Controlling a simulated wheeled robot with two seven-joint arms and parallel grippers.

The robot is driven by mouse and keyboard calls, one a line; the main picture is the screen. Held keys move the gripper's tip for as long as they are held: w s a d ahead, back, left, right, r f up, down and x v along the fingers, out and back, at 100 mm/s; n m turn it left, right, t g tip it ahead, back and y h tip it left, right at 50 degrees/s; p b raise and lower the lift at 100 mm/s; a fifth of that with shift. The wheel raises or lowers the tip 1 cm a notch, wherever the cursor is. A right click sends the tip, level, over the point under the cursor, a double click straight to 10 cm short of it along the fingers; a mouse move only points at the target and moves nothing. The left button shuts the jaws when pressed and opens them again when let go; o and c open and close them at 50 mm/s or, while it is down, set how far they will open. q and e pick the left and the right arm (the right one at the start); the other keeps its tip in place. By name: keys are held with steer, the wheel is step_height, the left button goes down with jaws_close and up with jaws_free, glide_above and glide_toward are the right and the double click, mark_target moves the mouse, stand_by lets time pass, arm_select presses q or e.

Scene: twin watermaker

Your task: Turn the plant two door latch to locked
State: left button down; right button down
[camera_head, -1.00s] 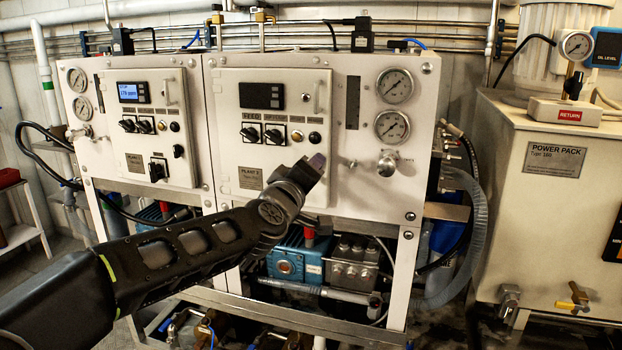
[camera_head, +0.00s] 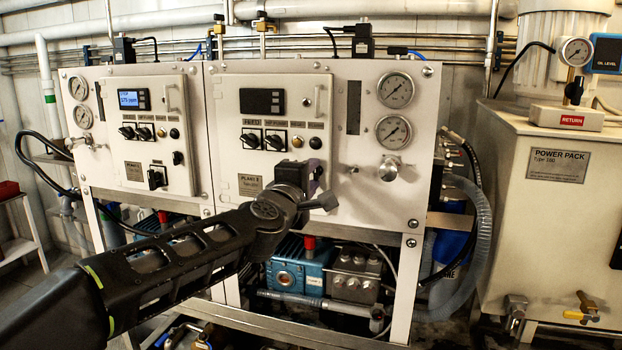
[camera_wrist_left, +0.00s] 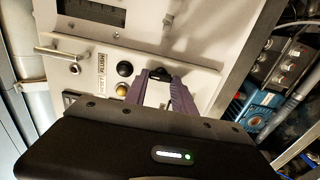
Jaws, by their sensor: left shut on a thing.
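The plant two door (camera_head: 285,85) is a pale panel in the right half of the white cabinet, and it looks closed. My left gripper (camera_head: 315,174) is at the door's lower right edge, with its purple fingers against the panel. In the left wrist view the two purple fingers (camera_wrist_left: 158,84) are shut on a small black part, the door latch (camera_wrist_left: 158,74). In the head view the gripper hides the latch, and I cannot read its exact angle. My right gripper is not in view.
Black and pale buttons (camera_head: 315,142) and rotary switches (camera_head: 274,141) sit just above my gripper. Pressure gauges (camera_head: 393,131) and a metal knob (camera_head: 388,171) are to its right. Blue pump gear (camera_head: 297,269) lies below. The power pack (camera_head: 560,205) stands at far right.

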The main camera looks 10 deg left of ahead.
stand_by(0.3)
arm_select(q)
steer(key=c, duration=1)
jaws_free()
steer(key=shift+c, duration=0.2)
steer(key=s, duration=0.7)
steer(key=shift+s+a, duration=0.25)
steer(key=shift+s, duration=0.15)
